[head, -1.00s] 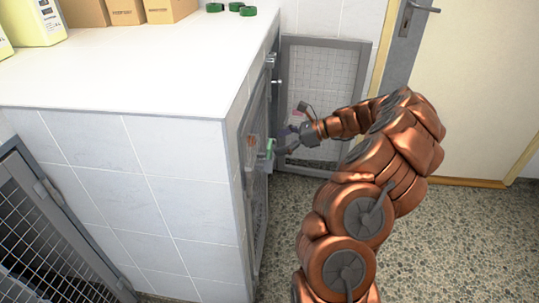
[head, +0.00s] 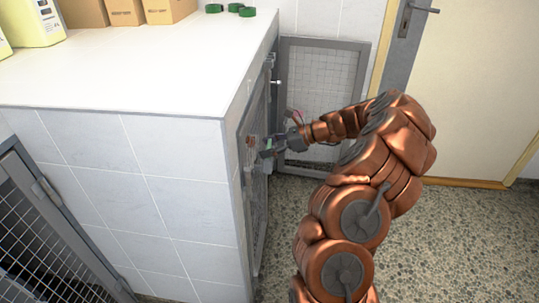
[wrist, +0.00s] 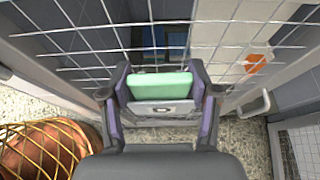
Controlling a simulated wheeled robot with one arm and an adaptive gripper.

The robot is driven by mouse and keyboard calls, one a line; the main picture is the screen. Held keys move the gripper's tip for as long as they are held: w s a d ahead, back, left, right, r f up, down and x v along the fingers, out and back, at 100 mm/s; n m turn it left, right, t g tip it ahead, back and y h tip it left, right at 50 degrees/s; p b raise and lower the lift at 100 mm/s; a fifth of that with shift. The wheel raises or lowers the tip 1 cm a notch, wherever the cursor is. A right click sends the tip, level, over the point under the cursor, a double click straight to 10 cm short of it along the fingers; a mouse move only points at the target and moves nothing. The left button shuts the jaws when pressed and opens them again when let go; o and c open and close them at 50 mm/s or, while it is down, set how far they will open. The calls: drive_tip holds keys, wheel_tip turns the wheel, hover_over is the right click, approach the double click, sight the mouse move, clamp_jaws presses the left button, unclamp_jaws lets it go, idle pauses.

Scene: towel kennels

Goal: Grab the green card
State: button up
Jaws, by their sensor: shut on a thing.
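The green card (wrist: 160,85) is a small pale-green piece between the fingers of my gripper (wrist: 160,92) in the wrist view, right in front of a wire-mesh door. My gripper is shut on it. In the head view my gripper (head: 270,149) is at the mesh door (head: 256,190) on the side of the tiled block, and the green card (head: 269,143) shows only as a small speck there. I cannot tell whether the card still touches the mesh.
A second mesh door (head: 322,95) stands behind my arm. Green rings (head: 236,8), cardboard boxes (head: 125,12) and a jug (head: 36,22) stand on the white top. An orange tag (wrist: 256,63) hangs on the mesh. Speckled floor is clear at right.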

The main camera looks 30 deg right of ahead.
drive_tip(key=shift+c, duration=0.9)
